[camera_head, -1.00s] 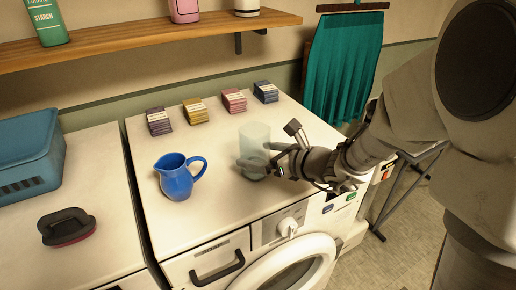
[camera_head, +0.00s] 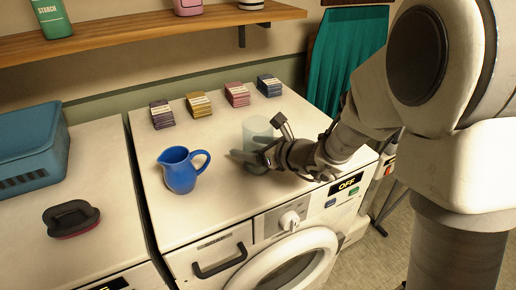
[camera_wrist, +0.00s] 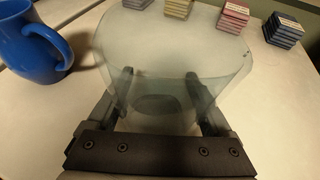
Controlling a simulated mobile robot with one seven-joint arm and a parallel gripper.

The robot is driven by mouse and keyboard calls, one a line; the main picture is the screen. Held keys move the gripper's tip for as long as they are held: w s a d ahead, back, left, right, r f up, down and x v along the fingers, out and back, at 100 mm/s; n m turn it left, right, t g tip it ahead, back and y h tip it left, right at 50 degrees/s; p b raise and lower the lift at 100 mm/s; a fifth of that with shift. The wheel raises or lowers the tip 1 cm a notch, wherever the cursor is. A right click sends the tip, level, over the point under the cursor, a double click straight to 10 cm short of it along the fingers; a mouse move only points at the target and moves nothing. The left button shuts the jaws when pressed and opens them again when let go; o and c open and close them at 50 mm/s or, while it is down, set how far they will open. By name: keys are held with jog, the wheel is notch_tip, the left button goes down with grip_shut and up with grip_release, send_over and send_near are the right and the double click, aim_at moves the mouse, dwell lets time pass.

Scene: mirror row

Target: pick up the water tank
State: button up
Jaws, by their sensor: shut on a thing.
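The water tank (camera_head: 257,130) is a pale, see-through cylinder on the right part of the washing machine top. It also fills the middle of the wrist view (camera_wrist: 170,50), where it looks upright. My gripper (camera_head: 250,160) reaches in from the right, low on the tank. In the wrist view one finger of my gripper (camera_wrist: 160,100) is on each side of the tank, shut on it. The tank's lower part is partly hidden by my gripper in the head view. I cannot tell whether its base touches the machine top.
A blue jug (camera_head: 181,172) stands left of the tank. Several stacks of small packets (camera_head: 237,94) line the back. A brush (camera_head: 71,218) and a blue basket (camera_head: 32,150) are on the left machine. A shelf (camera_head: 150,30) runs above. The front machine top is clear.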

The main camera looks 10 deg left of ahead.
aim_at(250, 133)
jog(key=c, duration=0.3)
jog(key=shift+r, duration=0.1)
jog(key=shift+r, duration=0.65)
notch_tip(250, 133, up, 3)
jog(key=shift+f, duration=0.2)
jog(key=s+d+r+p, duration=0.1)
jog(key=s+d+r, duration=0.1)
jog(key=d, duration=0.3)
jog(key=s+d+r+p, duration=0.1)
jog(key=s+d+r, duration=0.1)
jog(key=d+r, duration=0.3)
jog(key=shift+s+d, duration=0.25)
jog(key=shift+d, duration=0.05)
dwell(1.4)
